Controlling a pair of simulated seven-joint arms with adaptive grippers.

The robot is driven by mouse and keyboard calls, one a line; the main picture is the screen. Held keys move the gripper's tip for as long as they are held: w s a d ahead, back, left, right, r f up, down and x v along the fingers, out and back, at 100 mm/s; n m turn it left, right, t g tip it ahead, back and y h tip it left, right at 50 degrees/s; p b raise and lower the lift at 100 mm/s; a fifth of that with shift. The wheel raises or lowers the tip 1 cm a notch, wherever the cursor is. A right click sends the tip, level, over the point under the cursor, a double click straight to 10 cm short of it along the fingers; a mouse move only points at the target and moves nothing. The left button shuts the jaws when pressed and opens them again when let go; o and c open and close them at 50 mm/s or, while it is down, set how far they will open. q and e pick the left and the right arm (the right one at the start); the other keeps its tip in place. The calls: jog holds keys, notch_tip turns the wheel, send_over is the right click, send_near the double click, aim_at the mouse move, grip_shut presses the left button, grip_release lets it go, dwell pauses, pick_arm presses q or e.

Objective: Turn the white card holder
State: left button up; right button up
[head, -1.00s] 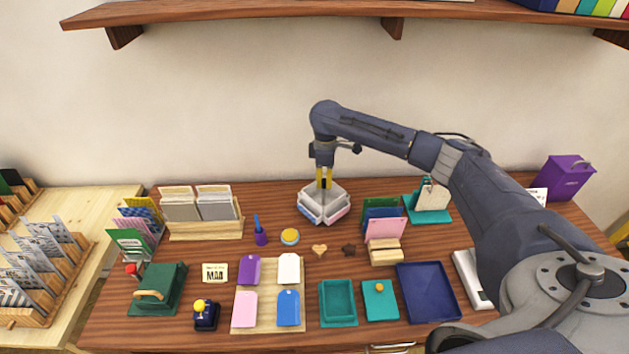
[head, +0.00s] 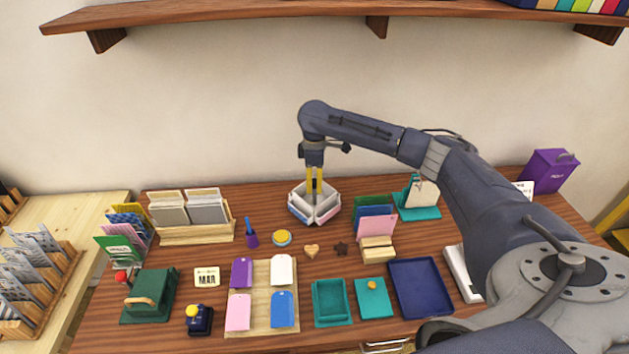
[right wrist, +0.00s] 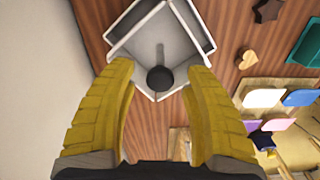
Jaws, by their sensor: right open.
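The white card holder (head: 328,205) stands at the back middle of the table. It is many-sided with several compartments, and blue and pink show on its front sides. In the right wrist view the holder (right wrist: 190,28) fills the top middle, with a dark round knob (right wrist: 160,78) on a post at its centre. My right gripper (head: 314,188) points straight down over the holder's middle. Its yellow fingers (right wrist: 160,70) are open, one on each side of the knob, with gaps showing in the wrist view. Fingertip height against the knob is hard to tell. My left gripper is out of view.
A small rack with coloured cards (head: 377,252) and a teal stand (head: 418,213) are close on the right. Trays fill the front.

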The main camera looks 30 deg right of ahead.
jog(key=shift+r, duration=0.1)
notch_tip(320, 180, up, 12)
dwell(0.5)
